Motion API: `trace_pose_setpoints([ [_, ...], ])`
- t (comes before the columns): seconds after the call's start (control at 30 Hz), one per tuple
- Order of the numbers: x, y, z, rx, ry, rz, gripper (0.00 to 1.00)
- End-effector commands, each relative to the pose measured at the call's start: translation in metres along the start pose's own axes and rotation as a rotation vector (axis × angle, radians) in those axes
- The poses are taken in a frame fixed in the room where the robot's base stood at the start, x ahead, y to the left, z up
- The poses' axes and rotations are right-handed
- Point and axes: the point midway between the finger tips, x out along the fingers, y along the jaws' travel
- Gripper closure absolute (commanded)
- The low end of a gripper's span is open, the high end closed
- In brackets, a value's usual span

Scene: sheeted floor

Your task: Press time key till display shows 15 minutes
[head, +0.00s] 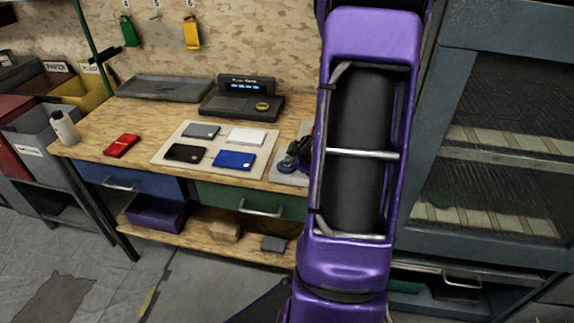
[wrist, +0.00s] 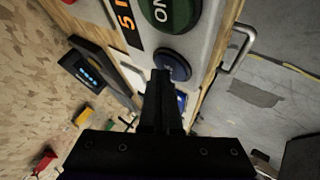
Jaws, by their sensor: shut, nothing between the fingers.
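The control panel (wrist: 152,30) is a pale plate seen in part in the wrist view; in the head view its edge (head: 287,179) shows at the bench's right end, mostly hidden by my arm. Its dark display (wrist: 127,24) shows an orange "5" and a letter cut off by the frame's top edge. A large green button marked "ON" (wrist: 178,12) sits beside it. A round blue key (wrist: 174,65) lies just past my fingertips. My gripper (wrist: 163,74) is shut and empty, its tips overlapping the key's edge in view; I cannot tell whether they touch it.
The wooden bench (head: 140,137) holds a white mat (head: 207,149) with several small boxes, a red box (head: 122,145) and a scale (head: 243,100) with a lit blue display. A metal drawer handle (wrist: 239,48) stands out beside the panel. A grey cabinet (head: 490,150) is at right.

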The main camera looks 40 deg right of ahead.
Motion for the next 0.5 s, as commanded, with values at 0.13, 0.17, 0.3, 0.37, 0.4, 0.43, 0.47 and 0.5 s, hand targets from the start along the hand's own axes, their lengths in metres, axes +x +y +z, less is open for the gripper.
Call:
trace_pose_setpoints([
  [0.13, 0.0002, -0.0004, 0.0004, 0.000, -0.001, -0.001, 1.00],
  [0.17, 0.0002, -0.0005, 0.0004, 0.000, -0.001, -0.001, 1.00],
  [0.3, -0.0007, 0.0001, -0.0001, 0.000, -0.001, -0.001, 1.00],
  [0.37, -0.0022, 0.0012, -0.0012, 0.000, -0.001, -0.001, 1.00],
  [0.4, -0.0036, 0.0021, -0.0022, 0.000, -0.001, -0.001, 1.00],
  [0.43, -0.0047, 0.0030, -0.0031, 0.000, -0.001, -0.001, 1.00],
  [0.47, -0.0060, 0.0038, -0.0040, 0.000, -0.001, -0.001, 1.00],
  [0.5, -0.0077, 0.0050, -0.0053, 0.000, -0.001, -0.001, 1.00],
])
